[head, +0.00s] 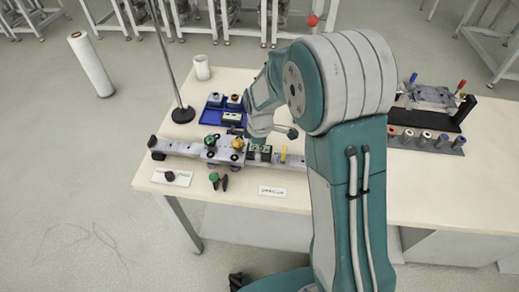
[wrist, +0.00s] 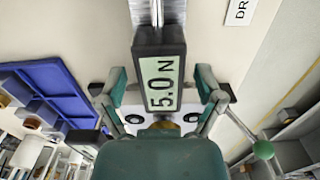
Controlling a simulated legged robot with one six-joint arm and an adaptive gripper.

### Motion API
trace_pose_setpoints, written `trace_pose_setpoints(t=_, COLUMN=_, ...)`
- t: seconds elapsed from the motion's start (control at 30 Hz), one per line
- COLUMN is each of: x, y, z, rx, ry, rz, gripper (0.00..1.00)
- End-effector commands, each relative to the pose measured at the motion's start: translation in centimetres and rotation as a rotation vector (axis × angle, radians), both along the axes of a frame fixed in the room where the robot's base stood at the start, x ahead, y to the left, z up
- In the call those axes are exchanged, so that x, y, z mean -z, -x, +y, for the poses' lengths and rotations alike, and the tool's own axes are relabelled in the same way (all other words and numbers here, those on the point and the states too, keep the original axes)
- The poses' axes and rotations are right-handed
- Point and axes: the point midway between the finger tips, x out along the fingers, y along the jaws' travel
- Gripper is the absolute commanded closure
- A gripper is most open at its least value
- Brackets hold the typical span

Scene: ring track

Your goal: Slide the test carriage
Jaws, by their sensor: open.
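The test carriage (head: 224,151) is a grey block with dark round parts and a gold knob (head: 238,143). It sits on the long metal rail (head: 180,147) along the table's front left. In the wrist view, my gripper (wrist: 160,92) has its two teal fingers spread to either side of a dark box with a green "5.0 N" display (wrist: 162,85). The display shows between the fingers, and I see no finger pressed on it. Pale carriage parts with round black spots (wrist: 190,117) show behind the gripper, partly hidden by its body. In the head view my arm hides part of the rail.
A blue tray (head: 212,115) with small blocks and a pole stand (head: 182,114) are behind the rail. A dark fixture (head: 432,112) and a row of cylinders (head: 425,138) stand right.

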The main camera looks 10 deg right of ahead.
Motion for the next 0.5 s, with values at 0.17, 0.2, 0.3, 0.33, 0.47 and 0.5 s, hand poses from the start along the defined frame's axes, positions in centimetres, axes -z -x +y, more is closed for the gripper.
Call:
trace_pose_setpoints(t=0.17, x=-2.6, y=-0.1, z=0.0, rx=0.000, ry=0.000, rz=-0.005, gripper=0.14)
trace_pose_setpoints(t=0.2, x=-3.5, y=-0.1, z=0.0, rx=0.000, ry=-0.001, rz=-0.007, gripper=0.14)
trace_pose_setpoints(t=0.3, x=-5.6, y=-0.2, z=0.1, rx=0.000, ry=-0.001, rz=-0.007, gripper=0.14)
trace_pose_setpoints(t=0.33, x=-6.3, y=-0.2, z=0.0, rx=0.000, ry=0.000, rz=-0.005, gripper=0.14)
trace_pose_setpoints(t=0.47, x=-8.8, y=-0.2, z=0.1, rx=0.000, ry=0.000, rz=-0.004, gripper=0.14)
trace_pose_setpoints(t=0.5, x=-9.5, y=-0.2, z=0.1, rx=0.000, ry=0.000, rz=-0.004, gripper=0.14)
